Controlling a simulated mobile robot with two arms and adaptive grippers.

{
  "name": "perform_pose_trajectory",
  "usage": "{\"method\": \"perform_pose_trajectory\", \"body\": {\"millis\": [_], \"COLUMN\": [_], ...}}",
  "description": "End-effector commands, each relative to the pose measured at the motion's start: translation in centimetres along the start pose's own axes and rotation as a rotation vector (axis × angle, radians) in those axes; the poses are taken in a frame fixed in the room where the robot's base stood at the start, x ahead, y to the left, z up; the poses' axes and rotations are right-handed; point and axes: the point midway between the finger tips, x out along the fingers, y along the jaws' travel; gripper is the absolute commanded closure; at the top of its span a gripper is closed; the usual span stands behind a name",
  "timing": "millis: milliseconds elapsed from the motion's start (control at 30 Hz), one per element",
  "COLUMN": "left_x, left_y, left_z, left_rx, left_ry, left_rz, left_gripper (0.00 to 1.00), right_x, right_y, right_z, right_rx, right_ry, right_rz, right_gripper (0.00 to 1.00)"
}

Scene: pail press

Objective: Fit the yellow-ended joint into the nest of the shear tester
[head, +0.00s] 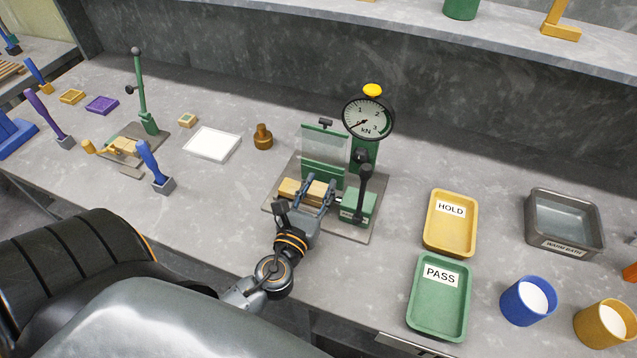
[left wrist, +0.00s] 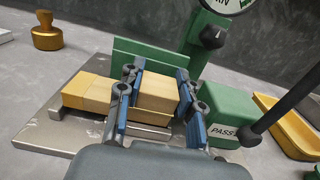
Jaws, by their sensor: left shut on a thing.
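The shear tester (head: 325,174) stands mid-bench, with a green back plate, a clear guard, a dial gauge (head: 369,117) and a dark lever. My left gripper (head: 319,190) is shut on the wooden joint (head: 289,188), at the tester's front. In the left wrist view the fingers (left wrist: 157,97) clasp the joint's paler block (left wrist: 158,90); its yellower part (left wrist: 88,92) sticks out to the left. The joint lies lengthwise along the green plate (left wrist: 150,57), over the metal nest area. The fingers hide part of the nest, so I cannot tell whether the joint is fully seated. My right gripper is out of view.
A yellow HOLD tray (head: 450,222) and a green PASS tray (head: 438,298) lie to the right. A grey warm bath (head: 564,222) and two cups stand further right. A brass weight (head: 263,136) and white tray (head: 212,144) are left of the tester.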

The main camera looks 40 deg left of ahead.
Motion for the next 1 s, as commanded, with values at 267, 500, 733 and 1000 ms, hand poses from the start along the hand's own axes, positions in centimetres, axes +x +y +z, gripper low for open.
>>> {"method": "perform_pose_trajectory", "body": {"millis": [267,500,733,1000], "left_x": [0.04,0.04,0.01,-0.04], "left_y": [0.00,0.01,0.01,0.00], "left_z": [-0.01,-0.55,-0.68,-0.72], "left_rx": [-0.001,-0.001,0.000,0.001], "left_ry": [-0.004,-0.003,0.000,0.003], "left_rz": [0.000,0.000,0.000,0.000], "left_gripper": [1.00,1.00,1.00,1.00], "right_x": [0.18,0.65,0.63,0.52], "right_y": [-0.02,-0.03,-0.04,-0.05], "right_z": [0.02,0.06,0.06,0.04], "right_rx": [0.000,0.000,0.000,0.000], "right_ry": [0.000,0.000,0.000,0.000], "right_rz": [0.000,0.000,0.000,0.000], "right_gripper": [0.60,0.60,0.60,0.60]}}
